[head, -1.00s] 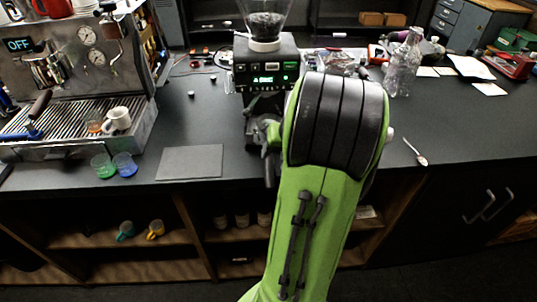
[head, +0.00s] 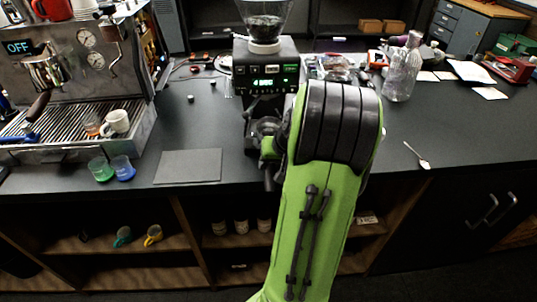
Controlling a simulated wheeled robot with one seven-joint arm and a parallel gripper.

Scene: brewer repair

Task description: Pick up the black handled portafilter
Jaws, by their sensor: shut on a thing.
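The black handled portafilter shows in the head view at the front of the coffee grinder (head: 267,75), with its round metal basket (head: 266,126) under the grinder's front. A dark handle-like part (head: 269,180) hangs below, just over the counter's front edge. My gripper (head: 268,150) is at the portafilter, shut on it. My green arm with its black ribbed joint hides most of the fingers and the right side of the portafilter. I cannot tell whether the basket still touches the grinder.
A steel espresso machine (head: 75,75) stands at the left with a brown-handled part and a white cup (head: 117,121). Two small glasses (head: 122,168) and a grey mat (head: 188,167) lie before it. A glass bottle (head: 398,75) and a spoon (head: 417,154) are at the right.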

